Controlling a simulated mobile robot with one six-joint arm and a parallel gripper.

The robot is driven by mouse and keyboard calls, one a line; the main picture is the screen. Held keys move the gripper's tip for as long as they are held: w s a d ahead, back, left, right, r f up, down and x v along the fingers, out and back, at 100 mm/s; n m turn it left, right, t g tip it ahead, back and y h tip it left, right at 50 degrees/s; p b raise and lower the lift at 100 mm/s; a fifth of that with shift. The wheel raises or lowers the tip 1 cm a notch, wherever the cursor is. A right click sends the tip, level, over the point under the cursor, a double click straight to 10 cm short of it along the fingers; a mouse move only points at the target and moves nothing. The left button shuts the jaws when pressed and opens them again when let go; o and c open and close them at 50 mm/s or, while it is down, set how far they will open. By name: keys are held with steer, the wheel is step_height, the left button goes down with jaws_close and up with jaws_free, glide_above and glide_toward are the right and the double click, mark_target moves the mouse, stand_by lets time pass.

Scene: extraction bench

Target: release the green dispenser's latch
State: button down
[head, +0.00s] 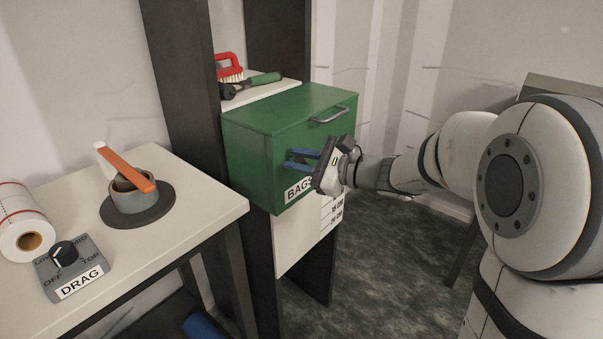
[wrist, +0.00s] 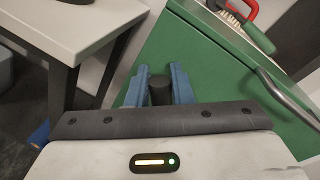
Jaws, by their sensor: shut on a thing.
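The green dispenser (head: 268,140) is a box with a "BAGS" label (head: 299,188) low on its front and a grey bar handle (head: 330,114) at the lid's front edge. Its lid looks closed. My gripper (head: 293,160) is at the dispenser's front, its blue fingers reaching toward the face. In the wrist view, the blue fingers (wrist: 162,76) are shut on a dark round knob (wrist: 160,92) that stands out from the green face (wrist: 215,75); I take it as the latch. The fingers and palm hide most of it, so its turn cannot be told.
A brush with a red handle (head: 230,60) and a green-handled tool (head: 262,80) lie on the shelf behind the dispenser. The table at left holds a "DRAG" dial box (head: 75,270), a paper roll (head: 22,232) and a tape roll (head: 132,192). Floor is open below right.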

steer(key=n+b, duration=0.1)
steer(key=b, duration=0.1)
steer(key=f+n+b, duration=0.1)
steer(key=b, duration=0.1)
steer(key=shift+s+a+f+n+h, duration=0.2)
steer(key=shift+s+n+h, duration=0.1)
steer(key=n+b, duration=0.1)
steer(key=b, duration=0.1)
steer(key=n+b, duration=0.1)
steer(key=b, duration=0.1)
steer(key=f+n+b, duration=0.1)
steer(key=b, duration=0.1)
steer(key=shift+s+a+t+h+b, duration=0.2)
steer(key=shift+s+t+h+b, duration=0.05)
steer(key=shift+t+h+b, duration=0.15)
steer(key=n+b, duration=0.1)
steer(key=b, duration=0.2)
steer(key=n+b, duration=0.1)
steer(key=b, duration=0.2)
steer(key=shift+f+n+t+h, duration=0.3)
steer(key=shift+f+n, duration=0.05)
steer(key=shift+n, duration=0.05)
steer(key=shift+n+b, duration=0.3)
steer(key=shift+b, duration=0.45)
steer(key=c, duration=1.3)
jaws_free()
steer(key=shift+c, duration=0.2)
